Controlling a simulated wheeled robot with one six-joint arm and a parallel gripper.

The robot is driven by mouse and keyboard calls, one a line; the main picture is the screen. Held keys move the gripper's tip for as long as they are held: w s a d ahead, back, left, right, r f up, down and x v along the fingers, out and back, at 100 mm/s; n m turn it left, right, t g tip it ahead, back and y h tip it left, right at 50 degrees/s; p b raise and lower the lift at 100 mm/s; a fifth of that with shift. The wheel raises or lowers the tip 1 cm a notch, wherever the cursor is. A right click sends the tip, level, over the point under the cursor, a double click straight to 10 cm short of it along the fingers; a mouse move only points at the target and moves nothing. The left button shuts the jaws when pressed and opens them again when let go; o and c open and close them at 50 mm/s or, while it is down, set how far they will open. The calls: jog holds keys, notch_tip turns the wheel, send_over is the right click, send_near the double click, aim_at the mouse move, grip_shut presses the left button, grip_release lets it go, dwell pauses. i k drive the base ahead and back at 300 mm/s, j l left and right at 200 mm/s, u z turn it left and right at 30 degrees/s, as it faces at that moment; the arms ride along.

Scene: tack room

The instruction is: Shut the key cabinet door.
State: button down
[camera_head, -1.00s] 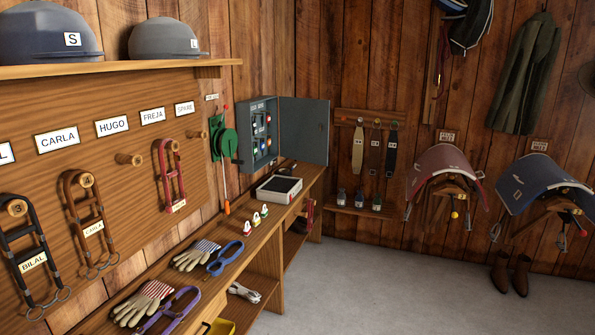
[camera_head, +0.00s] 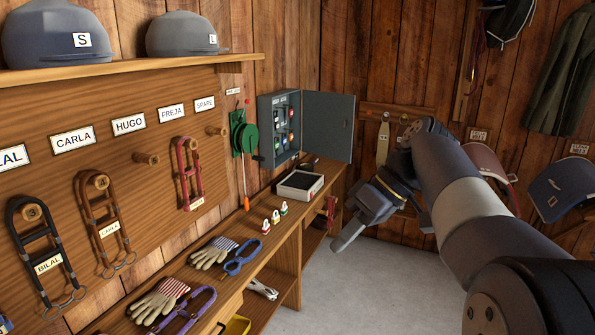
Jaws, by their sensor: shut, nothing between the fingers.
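The grey key cabinet (camera_head: 265,132) hangs on the left wall near the corner, above the bench. Its door (camera_head: 329,127) stands wide open, swung out to the right. Inside are several keys with coloured tags (camera_head: 284,130). My gripper (camera_head: 338,246) is shut and empty. It is in front of the bench, lower and to the right of the cabinet door, and appears apart from it. My arm comes in from the lower right and hides part of the back wall.
Saddles (camera_head: 560,188) hang at the right. Grey floor (camera_head: 345,300) is clear.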

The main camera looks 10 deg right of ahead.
aim_at(325, 114)
jog(key=i+l+z, duration=0.35)
jog(key=i, duration=0.4)
jog(key=i+z, duration=0.4)
jog(key=i, duration=0.35)
jog(key=i+u, duration=0.1)
jog(key=i, duration=0.75)
jog(key=i+l+u, duration=0.1)
jog(key=i, duration=0.75)
jog(key=i+l+u, duration=0.25)
jog(key=i+u, duration=0.15)
jog(key=i, duration=0.15)
jog(key=i+l+u, duration=0.4)
jog(key=i+l, duration=0.05)
jog(key=i, duration=0.05)
